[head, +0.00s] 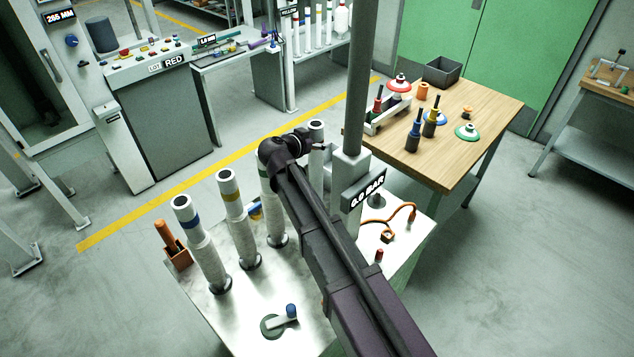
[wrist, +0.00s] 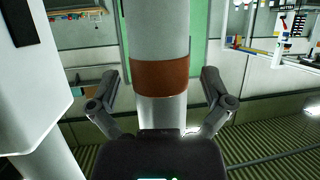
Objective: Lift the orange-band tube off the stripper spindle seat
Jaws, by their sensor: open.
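The orange-band tube (wrist: 158,35) stands upright in the wrist view, pale grey with a brownish-orange band (wrist: 160,78). My gripper (wrist: 159,88) is open, with one finger on each side of the tube near band height. Gaps show between the fingers and the tube. In the head view my gripper (head: 309,146) is at the rearmost tube (head: 316,127), whose band is hidden. The spindle seat under this tube is hidden by my arm.
Tubes with blue (head: 210,262), yellow (head: 243,235) and green bands stand in a row on the metal-topped bench (head: 225,318). A grey post (head: 354,95) with a "0.0 BAR" sign (head: 364,191) rises close right of my gripper. A wooden table (head: 480,105) stands behind.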

